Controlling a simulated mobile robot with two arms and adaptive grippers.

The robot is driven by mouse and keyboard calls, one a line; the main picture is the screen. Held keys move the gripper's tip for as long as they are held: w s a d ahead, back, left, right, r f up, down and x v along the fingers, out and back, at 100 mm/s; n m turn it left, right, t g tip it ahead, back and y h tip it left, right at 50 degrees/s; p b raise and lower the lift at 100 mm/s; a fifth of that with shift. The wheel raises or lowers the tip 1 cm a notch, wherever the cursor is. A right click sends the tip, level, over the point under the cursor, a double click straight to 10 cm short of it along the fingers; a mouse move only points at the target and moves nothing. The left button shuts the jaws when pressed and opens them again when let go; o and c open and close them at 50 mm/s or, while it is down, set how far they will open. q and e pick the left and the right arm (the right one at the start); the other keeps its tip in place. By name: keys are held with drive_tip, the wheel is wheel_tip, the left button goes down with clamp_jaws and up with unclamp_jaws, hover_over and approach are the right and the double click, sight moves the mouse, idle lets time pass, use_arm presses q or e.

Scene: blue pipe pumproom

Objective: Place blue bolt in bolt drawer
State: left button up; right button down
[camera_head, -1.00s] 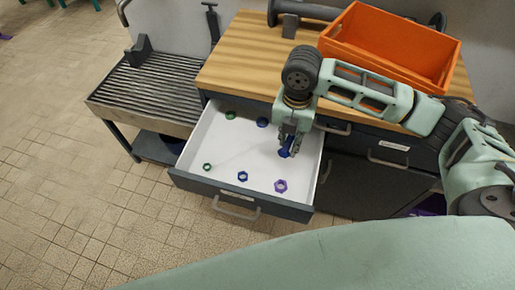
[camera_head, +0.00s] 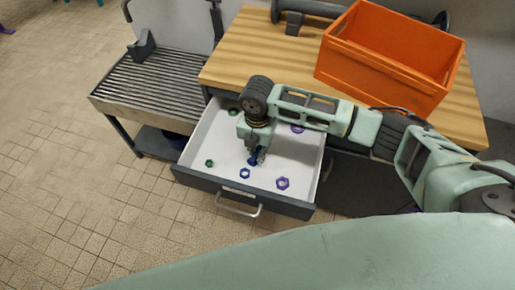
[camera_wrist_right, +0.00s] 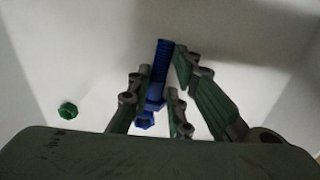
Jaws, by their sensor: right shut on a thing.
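The blue bolt (camera_head: 252,161) is held between the fingers of my right gripper (camera_head: 257,156), inside the open drawer. In the right wrist view the bolt's blue threaded shank (camera_wrist_right: 160,68) stands between the fingers, over the white drawer floor. I cannot tell whether the bolt touches the floor. The drawer (camera_head: 192,179) has a white inside and a dark grey front with a metal handle. My left gripper is not in view.
The drawer holds a blue nut (camera_head: 244,173), green nuts (camera_head: 209,163) (camera_head: 233,112) and purple nuts (camera_head: 282,183) (camera_head: 297,128). An orange crate (camera_head: 380,62) stands on the wooden worktop (camera_head: 240,58). A slatted metal bench (camera_head: 160,85) is at left.

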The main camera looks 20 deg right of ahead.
sight(257, 152)
drive_tip(key=shift+f, duration=0.15)
drive_tip(key=c, duration=1.6)
unclamp_jaws()
wheel_tip(257, 152, up, 12)
drive_tip(key=shift+r, duration=0.2)
